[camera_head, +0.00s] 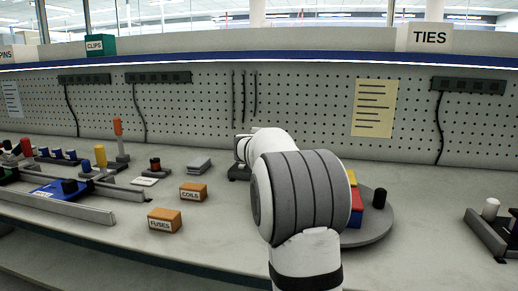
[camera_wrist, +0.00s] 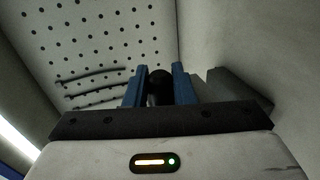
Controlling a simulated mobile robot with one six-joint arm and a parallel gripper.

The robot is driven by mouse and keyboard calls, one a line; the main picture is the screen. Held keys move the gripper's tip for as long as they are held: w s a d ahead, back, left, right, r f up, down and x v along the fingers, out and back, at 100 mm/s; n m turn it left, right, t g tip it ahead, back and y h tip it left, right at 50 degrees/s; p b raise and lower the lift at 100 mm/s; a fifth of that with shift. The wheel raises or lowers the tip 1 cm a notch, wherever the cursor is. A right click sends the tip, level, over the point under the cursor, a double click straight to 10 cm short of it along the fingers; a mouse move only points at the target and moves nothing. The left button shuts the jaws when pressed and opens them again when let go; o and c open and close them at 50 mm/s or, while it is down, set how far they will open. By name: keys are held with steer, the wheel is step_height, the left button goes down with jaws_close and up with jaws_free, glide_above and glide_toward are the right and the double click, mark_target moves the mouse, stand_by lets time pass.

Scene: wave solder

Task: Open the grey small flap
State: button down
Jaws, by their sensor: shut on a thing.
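My gripper (camera_wrist: 158,84) shows in the wrist view, with its two blue fingers on either side of a black rounded knob (camera_wrist: 158,88). It is shut on this knob. The knob's lower part is hidden behind the dark palm. A dark grey block (camera_wrist: 240,87) lies just right of the fingers in the wrist view. I cannot tell whether the knob or this block belongs to the grey small flap. In the head view my arm hides the fingers and what they hold.
Orange boxes marked COILS (camera_head: 193,192) and FUSES (camera_head: 164,219) stand left of my arm, near a flat grey box (camera_head: 199,165). A round grey turntable (camera_head: 379,226) is close on the right. The pegboard (camera_head: 300,105) stands behind.

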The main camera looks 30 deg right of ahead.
steer(key=shift+d+r, duration=0.15)
steer(key=shift+r, duration=0.1)
steer(key=c, duration=1.3)
jaws_free()
steer(key=shift+w+f, duration=0.1)
steer(key=shift+f, duration=0.15)
steer(key=shift+o, duration=0.2)
steer(key=v, duration=0.8)
steer(key=s+a+r+m+g+y+p, duration=0.3)
steer(key=s+a+p, duration=0.4)
steer(key=s+p, duration=0.3)
steer(key=s+a+r+m+g+y+p, duration=0.2)
steer(key=s+a+p, duration=0.5)
steer(key=s+p, duration=0.4)
steer(key=s+a+r+m+g+y+p, duration=0.3)
steer(key=s+a+p, duration=0.4)
steer(key=s+p, duration=0.3)
steer(key=s+m+y, duration=0.1)
steer(key=s, duration=0.3)
steer(key=shift+s+a+r+m+g+y+p, duration=0.3)
steer(key=shift+s+a+r+g+p, duration=0.05)
steer(key=shift+s+a+r+g, duration=0.05)
